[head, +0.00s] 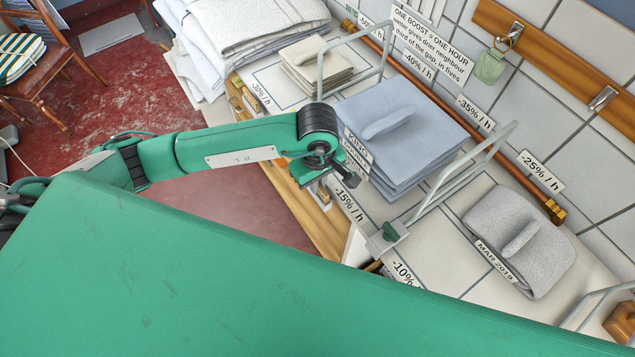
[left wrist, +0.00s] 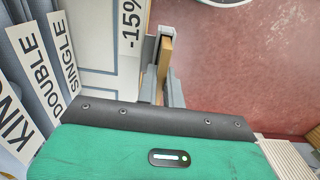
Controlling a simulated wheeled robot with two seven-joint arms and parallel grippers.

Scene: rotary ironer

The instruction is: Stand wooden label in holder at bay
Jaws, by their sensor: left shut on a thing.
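My left gripper (head: 330,190) is at the front edge of the shelf, by the blue linen stack (head: 402,135). In the left wrist view its fingers (left wrist: 163,80) are shut on a thin tan wooden piece (left wrist: 165,58), seen edge-on, which looks like the wooden label. Its face is turned away, and in the head view the gripper largely hides it. The stack's front carries white KING, DOUBLE and SINGLE tags (left wrist: 62,62). My right gripper is not in view.
Wire dividers (head: 462,170) separate the shelf bays. A grey folded bundle (head: 520,240) tagged MAR 2019 lies at right, and a beige cloth stack (head: 316,65) at the back. A copper pipe (head: 440,105) runs along the tiled wall. Red floor (head: 110,75) lies open at left.

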